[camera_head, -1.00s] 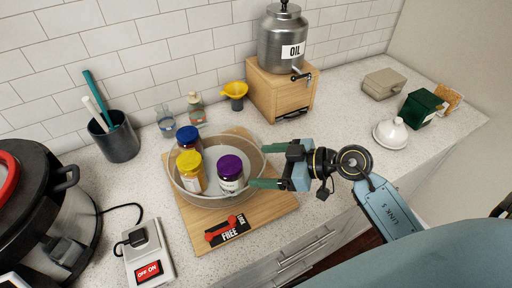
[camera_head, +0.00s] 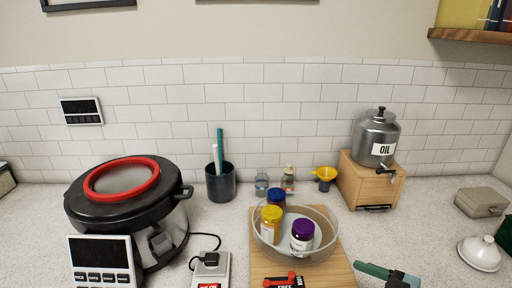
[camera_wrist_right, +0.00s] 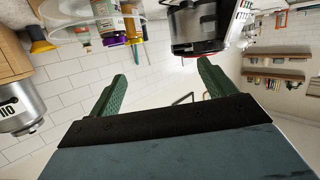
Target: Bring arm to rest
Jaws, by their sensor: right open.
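My right gripper (camera_head: 376,270) shows at the lower right edge of the head view, to the right of the wooden board and the clear bowl. Only its green fingers and a dark part of its body show there; the rest of the arm is cut off. In the right wrist view my right gripper (camera_wrist_right: 162,70) has its two green fingers spread wide apart with nothing held between them. My left gripper is not in view.
A clear bowl (camera_head: 330,235) with several jars stands on a wooden board (camera_head: 344,272). Right of it are an oil dispenser (camera_head: 376,139) on a wooden stand, a white lidded dish (camera_head: 481,254) and a grey box (camera_head: 481,202). A large cooker (camera_head: 128,205) stands left.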

